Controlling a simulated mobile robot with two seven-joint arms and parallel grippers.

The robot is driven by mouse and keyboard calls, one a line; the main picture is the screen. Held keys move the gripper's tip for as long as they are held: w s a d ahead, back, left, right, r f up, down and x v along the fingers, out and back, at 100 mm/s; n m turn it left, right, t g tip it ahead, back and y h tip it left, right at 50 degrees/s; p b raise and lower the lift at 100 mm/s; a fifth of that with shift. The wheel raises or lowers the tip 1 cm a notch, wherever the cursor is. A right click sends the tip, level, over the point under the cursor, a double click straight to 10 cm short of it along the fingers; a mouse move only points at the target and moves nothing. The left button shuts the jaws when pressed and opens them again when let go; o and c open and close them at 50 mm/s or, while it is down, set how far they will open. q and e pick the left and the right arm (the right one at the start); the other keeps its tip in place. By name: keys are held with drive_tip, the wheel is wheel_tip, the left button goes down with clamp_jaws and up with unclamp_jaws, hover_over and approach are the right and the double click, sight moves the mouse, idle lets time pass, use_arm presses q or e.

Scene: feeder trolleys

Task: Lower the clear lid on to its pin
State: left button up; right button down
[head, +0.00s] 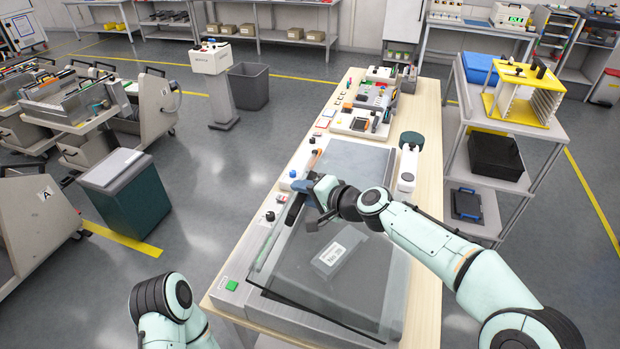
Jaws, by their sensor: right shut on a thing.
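The clear lid (365,285) is a smoky see-through panel over the grey machine (240,301) at the near end of the bench. It looks tilted, with its dark edge toward me. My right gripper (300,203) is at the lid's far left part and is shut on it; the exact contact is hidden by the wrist. I cannot make out the pin. My left arm shows at the bottom left, but its gripper is out of the picture.
A green button (231,285) sits on the machine's near left corner. A grey plate (352,165) and a white bottle-like unit (408,168) lie beyond my right wrist. A trolley with a yellow rack (522,79) stands to the right.

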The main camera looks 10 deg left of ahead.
use_arm(q)
drive_tip(key=shift+w+a+r, duration=0.35)
drive_tip(key=shift+a, duration=0.1)
use_arm(e)
drive_tip(key=shift+w+a+f, duration=0.2)
drive_tip(key=shift+a+f, duration=0.3)
drive_tip(key=shift+a, duration=0.25)
drive_tip(key=c, duration=1.1)
unclamp_jaws()
drive_tip(key=shift+o, duration=0.7)
drive_tip(key=shift+f+h, duration=0.15)
drive_tip(key=shift+h, duration=0.15)
drive_tip(key=shift+f, duration=0.1)
